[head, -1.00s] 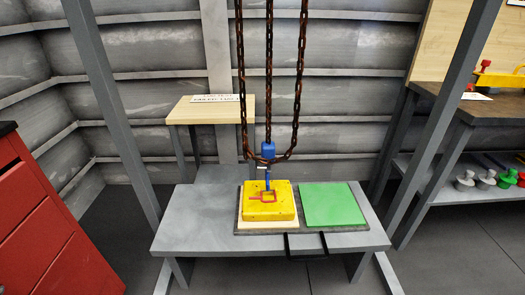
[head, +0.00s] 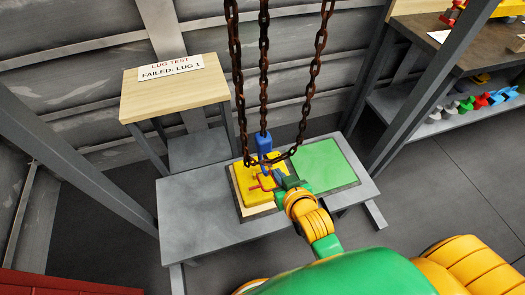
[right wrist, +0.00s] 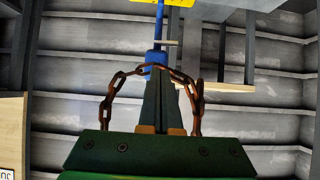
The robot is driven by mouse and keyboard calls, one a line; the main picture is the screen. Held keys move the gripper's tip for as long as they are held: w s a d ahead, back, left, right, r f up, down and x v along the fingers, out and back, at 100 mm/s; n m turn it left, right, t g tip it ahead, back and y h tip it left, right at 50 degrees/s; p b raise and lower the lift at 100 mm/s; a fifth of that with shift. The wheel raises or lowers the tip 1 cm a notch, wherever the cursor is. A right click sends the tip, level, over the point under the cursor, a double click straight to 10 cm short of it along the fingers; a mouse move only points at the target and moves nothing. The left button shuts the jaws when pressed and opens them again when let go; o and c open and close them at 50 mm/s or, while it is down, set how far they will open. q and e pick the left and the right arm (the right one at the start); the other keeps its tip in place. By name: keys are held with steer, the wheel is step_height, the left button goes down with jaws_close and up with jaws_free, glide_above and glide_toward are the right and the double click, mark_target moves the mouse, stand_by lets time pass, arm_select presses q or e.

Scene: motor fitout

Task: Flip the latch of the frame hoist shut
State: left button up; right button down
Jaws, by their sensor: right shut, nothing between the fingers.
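The frame hoist's chains (head: 263,75) hang over the grey bench. They carry a blue block (head: 264,143) with a blue hook below it. The hook reaches the yellow block (head: 247,190), which has a red bracket. In the right wrist view the blue block (right wrist: 156,58), the blue hook shank (right wrist: 159,30) and a thin pale bar beside them (right wrist: 168,43), possibly the latch, show beyond my fingers. My right gripper (head: 277,173) is shut and empty, just right of the hook. Its fingertips (right wrist: 160,78) point toward the blue block. I cannot tell whether they touch. My left gripper is out of view.
A green pad (head: 325,165) lies right of the yellow block on the bench (head: 190,215). A wooden stand (head: 175,95) bears a sign reading "LUG TEST FAILED: LUG 1" (head: 170,68). Grey posts flank the bench. A shelf with coloured parts stands at right.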

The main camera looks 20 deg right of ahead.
mark_target(268, 165)
steer(key=b+x, duration=0.3)
steer(key=x, duration=0.7)
steer(key=shift+s+f, duration=0.1)
